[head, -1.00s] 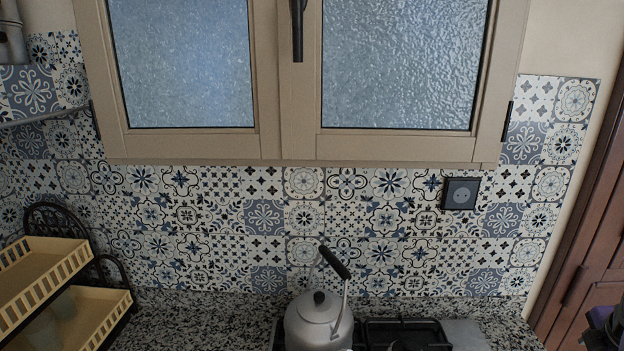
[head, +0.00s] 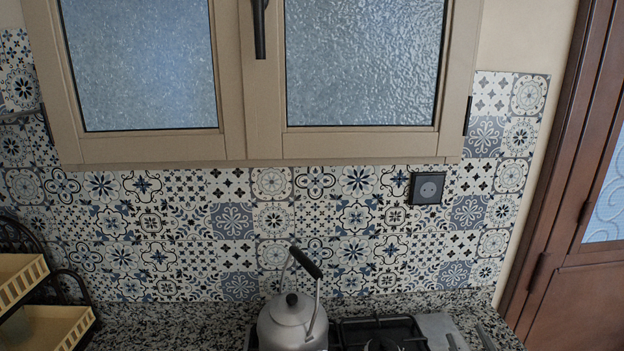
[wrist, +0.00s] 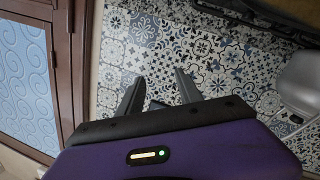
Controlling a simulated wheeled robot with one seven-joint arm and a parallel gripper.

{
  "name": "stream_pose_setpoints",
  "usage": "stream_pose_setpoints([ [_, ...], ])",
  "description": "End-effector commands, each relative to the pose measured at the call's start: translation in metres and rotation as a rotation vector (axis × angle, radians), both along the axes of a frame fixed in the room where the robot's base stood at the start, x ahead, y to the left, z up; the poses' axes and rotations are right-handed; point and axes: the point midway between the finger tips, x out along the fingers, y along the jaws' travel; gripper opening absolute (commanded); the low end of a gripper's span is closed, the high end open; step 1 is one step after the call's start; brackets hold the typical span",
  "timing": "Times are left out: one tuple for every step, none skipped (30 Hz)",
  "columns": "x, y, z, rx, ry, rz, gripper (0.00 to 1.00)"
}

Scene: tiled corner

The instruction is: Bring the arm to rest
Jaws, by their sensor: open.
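My gripper (wrist: 158,88) is open and empty in the wrist view. Its two dark fingers stand apart, with the tiled wall behind them. Its purple housing fills the bottom of that view. In the head view, what look like my fingertips (head: 468,341) just show at the bottom edge, right of the stove; the rest of the arm is out of frame.
A grey kettle (head: 292,322) stands on the black-grated stove (head: 380,332) and also shows in the wrist view (wrist: 300,82). A cabinet (head: 345,145) hangs above. A tiered yellow rack (head: 55,325) is left. A brown door (head: 560,285) is right.

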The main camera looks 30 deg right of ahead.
Motion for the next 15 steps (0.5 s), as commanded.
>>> stream_pose_setpoints([
  [-0.004, 0.024, -0.007, 0.031, -0.038, 0.037, 0.42],
  [-0.006, 0.037, -0.008, 0.049, -0.064, 0.056, 0.42],
  [-0.009, 0.053, -0.009, 0.073, -0.095, 0.082, 0.42],
  [-0.012, 0.065, -0.010, 0.091, -0.119, 0.100, 0.42],
  [-0.015, 0.077, -0.011, 0.111, -0.140, 0.120, 0.42],
  [-0.020, 0.092, -0.012, 0.136, -0.167, 0.146, 0.42],
  [-0.024, 0.103, -0.012, 0.156, -0.185, 0.166, 0.42],
  [-0.028, 0.115, -0.013, 0.176, -0.202, 0.186, 0.42],
  [-0.034, 0.129, -0.013, 0.202, -0.222, 0.211, 0.42],
  [-0.039, 0.139, -0.014, 0.222, -0.234, 0.230, 0.42],
  [-0.044, 0.149, -0.015, 0.242, -0.245, 0.249, 0.42],
  [-0.051, 0.162, -0.015, 0.267, -0.259, 0.274, 0.42],
  [-0.057, 0.172, -0.015, 0.286, -0.266, 0.293, 0.42],
  [-0.063, 0.181, -0.016, 0.305, -0.271, 0.311, 0.42],
  [-0.070, 0.193, -0.017, 0.331, -0.276, 0.336, 0.42],
])
